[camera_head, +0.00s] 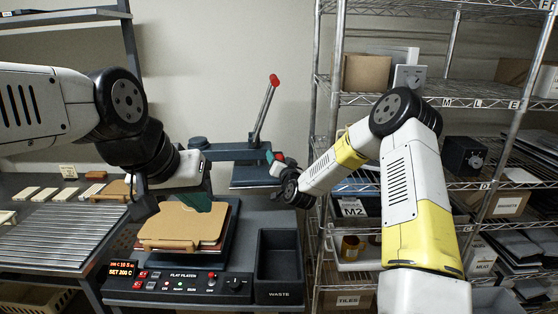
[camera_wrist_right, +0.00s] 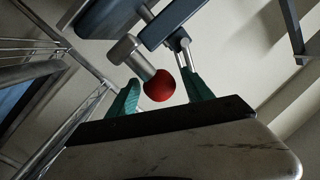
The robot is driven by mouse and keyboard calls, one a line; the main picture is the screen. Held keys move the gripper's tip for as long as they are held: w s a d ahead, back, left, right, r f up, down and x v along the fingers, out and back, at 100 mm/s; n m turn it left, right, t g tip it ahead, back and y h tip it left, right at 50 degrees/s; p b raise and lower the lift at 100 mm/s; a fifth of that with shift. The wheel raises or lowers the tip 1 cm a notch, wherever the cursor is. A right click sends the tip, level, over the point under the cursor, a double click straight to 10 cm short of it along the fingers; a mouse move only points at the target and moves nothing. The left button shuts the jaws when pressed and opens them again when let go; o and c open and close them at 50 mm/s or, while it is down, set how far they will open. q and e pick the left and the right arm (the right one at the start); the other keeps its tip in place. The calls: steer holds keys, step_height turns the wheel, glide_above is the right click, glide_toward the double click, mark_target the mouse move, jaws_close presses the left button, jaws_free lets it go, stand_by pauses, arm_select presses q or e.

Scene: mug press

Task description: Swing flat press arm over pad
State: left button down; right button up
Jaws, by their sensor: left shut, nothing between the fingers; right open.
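The flat press arm (camera_head: 225,151) is swung out to the right of the pad, with its dark upper platen (camera_head: 251,176) over the waste side. A lever with a red tip (camera_head: 274,81) rises above it. A red ball knob (camera_head: 280,157) shows at the arm's end. My right gripper (camera_wrist_right: 160,92) is open, with its green fingers on either side of the red knob in the wrist view; contact is unclear. The pad area of the press holds a tan board (camera_head: 182,226) over layered sheets. My left gripper (camera_head: 196,203) is shut and empty just above that board.
A black waste bin (camera_head: 279,262) stands right of the pad. The control panel (camera_head: 182,281) runs along the front. A slatted roller table (camera_head: 62,238) with small blocks lies left. A wire shelf (camera_head: 460,105) with boxes stands behind my right arm.

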jaws_close()
stand_by(0.4)
